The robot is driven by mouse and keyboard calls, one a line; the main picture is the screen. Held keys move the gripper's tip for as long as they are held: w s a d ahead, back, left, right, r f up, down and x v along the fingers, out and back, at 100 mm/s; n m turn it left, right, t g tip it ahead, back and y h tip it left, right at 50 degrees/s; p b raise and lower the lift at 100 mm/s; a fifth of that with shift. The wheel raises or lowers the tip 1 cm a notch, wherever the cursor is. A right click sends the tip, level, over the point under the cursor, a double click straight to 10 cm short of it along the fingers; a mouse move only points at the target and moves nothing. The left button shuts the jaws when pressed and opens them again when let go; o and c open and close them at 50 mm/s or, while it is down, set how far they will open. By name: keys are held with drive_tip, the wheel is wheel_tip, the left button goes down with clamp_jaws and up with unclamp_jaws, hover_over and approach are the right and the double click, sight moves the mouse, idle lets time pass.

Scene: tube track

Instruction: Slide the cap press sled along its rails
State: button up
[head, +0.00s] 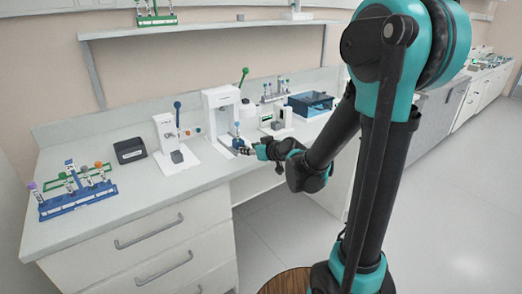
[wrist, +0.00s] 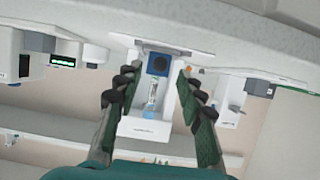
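A tall white press (head: 222,108) stands on the bench, and it also shows between my fingers in the wrist view (wrist: 138,126). At its front is what looks like the sled, a blue block (wrist: 157,65) with a dark round spot. A tube with a blue part (wrist: 150,101) shows beside the block, within the press frame. The rails are too small to make out. My gripper (wrist: 157,82) is open, with one finger on each side of the block and tube; I see no clear contact. In the head view my gripper (head: 243,150) is low at the press's front.
A white device with a blue-knobbed lever (head: 168,140) stands left of the press, and another white device (head: 277,120) stands right. Further out are a black box (head: 129,150), a blue tube rack (head: 78,202) and a blue bin (head: 310,104).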

drive_tip(key=v, duration=0.9)
